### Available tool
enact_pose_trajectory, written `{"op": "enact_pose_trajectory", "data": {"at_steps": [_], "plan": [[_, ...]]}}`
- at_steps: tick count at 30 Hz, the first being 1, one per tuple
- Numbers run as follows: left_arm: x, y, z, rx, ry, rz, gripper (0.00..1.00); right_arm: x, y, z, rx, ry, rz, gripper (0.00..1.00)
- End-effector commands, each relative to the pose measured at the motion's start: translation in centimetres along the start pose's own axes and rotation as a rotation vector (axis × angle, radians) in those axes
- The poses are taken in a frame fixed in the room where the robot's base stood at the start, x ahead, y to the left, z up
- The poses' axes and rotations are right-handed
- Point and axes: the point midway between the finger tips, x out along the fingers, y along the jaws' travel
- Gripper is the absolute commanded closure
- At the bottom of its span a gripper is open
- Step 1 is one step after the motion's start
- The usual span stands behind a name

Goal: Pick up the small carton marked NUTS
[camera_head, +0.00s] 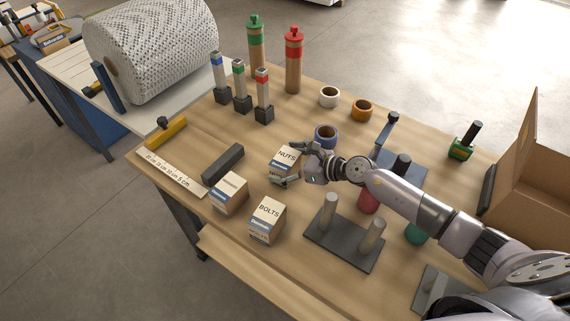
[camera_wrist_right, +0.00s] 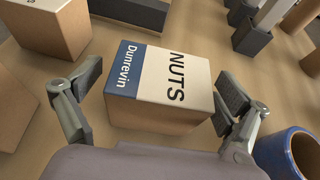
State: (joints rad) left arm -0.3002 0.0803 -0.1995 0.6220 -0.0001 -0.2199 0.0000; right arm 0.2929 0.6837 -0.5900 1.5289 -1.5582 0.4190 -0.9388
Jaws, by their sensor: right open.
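The small carton marked NUTS (camera_head: 284,161) stands on the wooden table in the head view, beige with a blue band. It also shows large in the right wrist view (camera_wrist_right: 160,85), with its blue band reading "Dunrevin". My right gripper (camera_head: 296,164) is open with its fingers on both sides of the carton; it also shows in the right wrist view (camera_wrist_right: 160,110). In that view gaps show between the carton and the left finger, while the right finger is very close to it; I cannot tell whether they touch. My left gripper is not in view.
A carton marked BOLTS (camera_head: 267,219) and another carton (camera_head: 230,193) stand nearby. A dark block (camera_head: 223,163) lies to the left. A blue ring (camera_head: 326,136) is just behind the gripper. A two-peg stand (camera_head: 344,242) is in front. An open cardboard box (camera_head: 534,185) is at right.

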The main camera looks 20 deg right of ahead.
Motion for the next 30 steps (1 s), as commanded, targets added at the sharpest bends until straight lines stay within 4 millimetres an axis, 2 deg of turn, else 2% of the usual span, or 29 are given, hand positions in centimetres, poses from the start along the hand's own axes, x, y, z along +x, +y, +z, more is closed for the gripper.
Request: {"op": "enact_pose_trajectory", "data": {"at_steps": [5,30], "plan": [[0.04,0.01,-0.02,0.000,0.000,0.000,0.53,0.03,0.00,-0.07,-0.001,0.001,0.000,0.06],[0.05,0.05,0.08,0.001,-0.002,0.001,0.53,-0.02,-0.03,-0.07,-0.001,0.001,-0.001,0.61]]}}
